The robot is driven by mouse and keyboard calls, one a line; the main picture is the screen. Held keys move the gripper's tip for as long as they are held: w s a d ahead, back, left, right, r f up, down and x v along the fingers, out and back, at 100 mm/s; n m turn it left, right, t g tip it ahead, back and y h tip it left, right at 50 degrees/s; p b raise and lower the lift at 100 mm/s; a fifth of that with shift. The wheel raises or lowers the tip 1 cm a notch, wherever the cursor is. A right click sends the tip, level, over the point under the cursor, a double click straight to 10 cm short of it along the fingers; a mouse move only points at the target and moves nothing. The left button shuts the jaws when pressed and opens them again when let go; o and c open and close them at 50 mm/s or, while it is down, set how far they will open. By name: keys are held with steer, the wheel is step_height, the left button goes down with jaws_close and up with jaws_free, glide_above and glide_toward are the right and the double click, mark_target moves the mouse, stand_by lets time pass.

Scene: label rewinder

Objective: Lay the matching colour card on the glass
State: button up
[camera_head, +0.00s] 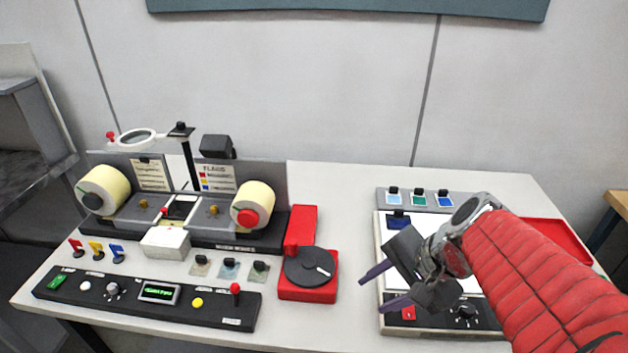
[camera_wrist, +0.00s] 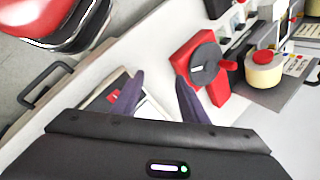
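A grey rack (camera_head: 381,206) at the back right bears three colour cards with black knobs: light blue (camera_head: 394,199), teal green (camera_head: 419,200) and blue (camera_head: 445,201). In front of it is a light box with a white glass (camera_head: 429,224). A dark blue piece (camera_head: 397,222) with a black knob lies at the glass's back left corner. My gripper (camera_head: 373,295) is above the box's left front edge, its two purple fingers apart and empty. The wrist view also shows the open fingers (camera_wrist: 158,98), with part of the box (camera_wrist: 93,101) behind them. My arm hides much of the glass.
A red unit with a black dial (camera_head: 308,268) stands left of the box. The rewinder with two label rolls (camera_head: 254,203) and a control panel (camera_head: 210,307) fill the left. A red tray (camera_head: 549,234) lies at right, partly behind my arm. Bare table shows behind the dial.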

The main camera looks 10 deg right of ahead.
steer(key=s+a+r+n+t+h, duration=0.1)
steer(key=s+a+r+n+h, duration=0.2)
steer(key=n, duration=0.8)
steer(key=shift+s+a+r+n+h, duration=0.2)
steer(key=shift+a+r+n+h, duration=0.25)
steer(key=shift+r, duration=0.5)
steer(key=shift+a, duration=0.1)
